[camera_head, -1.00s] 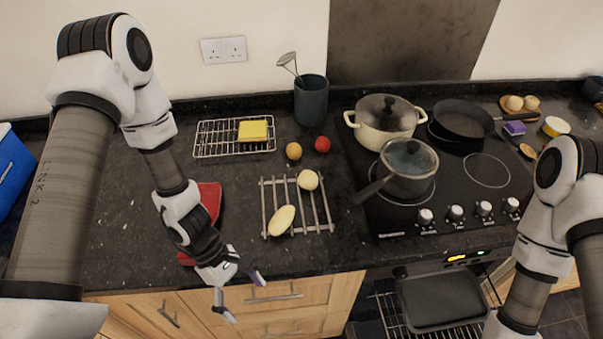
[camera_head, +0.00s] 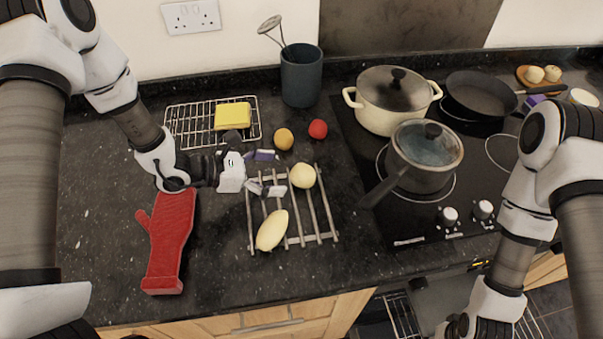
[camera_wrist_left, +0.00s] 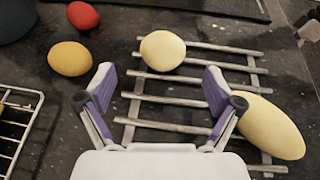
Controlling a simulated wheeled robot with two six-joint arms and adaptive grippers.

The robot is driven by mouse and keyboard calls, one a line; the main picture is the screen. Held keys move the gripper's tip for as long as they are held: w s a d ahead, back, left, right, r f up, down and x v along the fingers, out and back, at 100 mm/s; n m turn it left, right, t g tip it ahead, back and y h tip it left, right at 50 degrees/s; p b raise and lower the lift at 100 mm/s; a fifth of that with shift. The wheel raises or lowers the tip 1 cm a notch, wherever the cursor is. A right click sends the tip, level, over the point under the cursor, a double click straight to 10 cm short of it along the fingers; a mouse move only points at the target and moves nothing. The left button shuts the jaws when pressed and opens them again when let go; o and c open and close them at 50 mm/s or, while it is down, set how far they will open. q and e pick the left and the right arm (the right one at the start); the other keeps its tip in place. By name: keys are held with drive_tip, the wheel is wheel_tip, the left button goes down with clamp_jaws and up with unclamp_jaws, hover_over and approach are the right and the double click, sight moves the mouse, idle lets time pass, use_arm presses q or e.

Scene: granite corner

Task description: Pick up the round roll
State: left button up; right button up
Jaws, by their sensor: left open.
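The round roll (camera_head: 303,175) is pale cream and sits at the top of a metal slatted trivet (camera_head: 322,208). In the left wrist view the round roll (camera_wrist_left: 162,50) lies ahead of my fingers, about midway between them but farther out. My left gripper (camera_head: 266,172) is open and empty, just left of the roll and apart from it. Its fingertips also show in the left wrist view (camera_wrist_left: 160,85). A longer oval roll (camera_head: 272,230) lies on the trivet nearer the front. My right gripper (camera_head: 455,327) is low at the right, its fingers not clearly visible.
A yellow-orange fruit (camera_head: 284,139) and a red one (camera_head: 318,129) lie behind the trivet. A wire rack (camera_head: 183,125) holds a yellow block (camera_head: 233,116). A red oven mitt (camera_head: 168,245) lies at left. A saucepan (camera_head: 425,158) stands right, its handle towards the trivet.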

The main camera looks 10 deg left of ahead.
sight(294, 174)
use_arm(q)
drive_tip(key=p+x, duration=0.2)
drive_tip(key=x, duration=0.4)
drive_tip(key=shift+s+d, duration=0.15)
drive_tip(key=shift+d+f, duration=0.1)
drive_tip(key=c, duration=1.2)
